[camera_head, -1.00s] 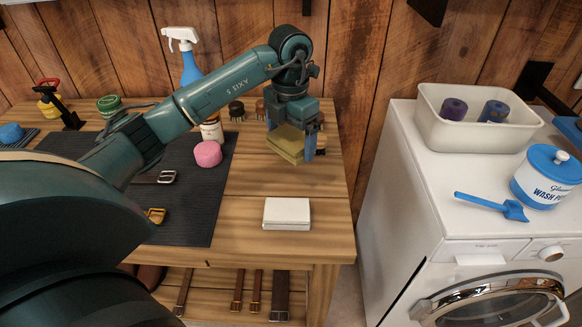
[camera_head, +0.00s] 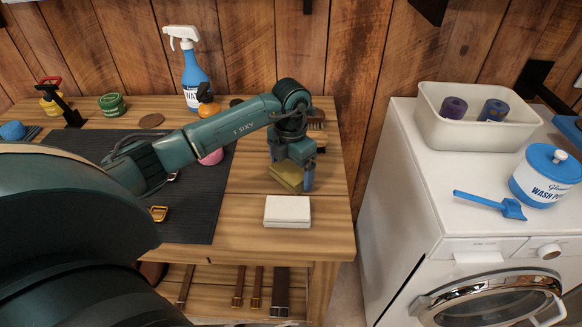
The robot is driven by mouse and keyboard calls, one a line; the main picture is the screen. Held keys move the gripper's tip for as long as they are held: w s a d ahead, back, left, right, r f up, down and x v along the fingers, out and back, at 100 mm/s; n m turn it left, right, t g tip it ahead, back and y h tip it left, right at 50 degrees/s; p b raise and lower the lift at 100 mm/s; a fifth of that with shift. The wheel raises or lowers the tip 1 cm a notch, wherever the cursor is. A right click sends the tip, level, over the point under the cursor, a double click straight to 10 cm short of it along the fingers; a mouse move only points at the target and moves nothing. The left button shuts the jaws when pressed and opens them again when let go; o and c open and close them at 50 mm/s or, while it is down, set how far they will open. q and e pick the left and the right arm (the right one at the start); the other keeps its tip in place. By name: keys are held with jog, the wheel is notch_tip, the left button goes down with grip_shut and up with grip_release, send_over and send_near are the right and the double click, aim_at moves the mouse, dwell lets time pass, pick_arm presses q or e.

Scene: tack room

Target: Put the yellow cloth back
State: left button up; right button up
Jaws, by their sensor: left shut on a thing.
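The folded yellow cloth (camera_head: 286,180) is between the fingers of my left gripper (camera_head: 291,174), which is shut on it. The cloth is held tilted over the right part of the wooden table, just behind a folded white cloth-like stack (camera_head: 287,212). I cannot tell whether the yellow cloth touches the table or the stack. The white stack lies flat near the table's front right. My right gripper is not in view.
A dark mat (camera_head: 200,222) with buckles and a pink round thing (camera_head: 211,157) lies left of the stack. A spray bottle (camera_head: 194,78) and brushes (camera_head: 316,120) stand behind my arm. A white washer (camera_head: 420,190) stands right, beyond a gap.

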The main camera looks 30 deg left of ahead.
aim_at(291, 169)
pick_arm(q)
jog(key=shift+f, duration=0.1)
jog(key=o, duration=0.8)
jog(key=shift+c, duration=0.2)
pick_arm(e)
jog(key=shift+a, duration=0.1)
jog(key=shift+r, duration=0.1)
pick_arm(q)
notch_tip(291, 169, up, 12)
jog(key=b, duration=0.1)
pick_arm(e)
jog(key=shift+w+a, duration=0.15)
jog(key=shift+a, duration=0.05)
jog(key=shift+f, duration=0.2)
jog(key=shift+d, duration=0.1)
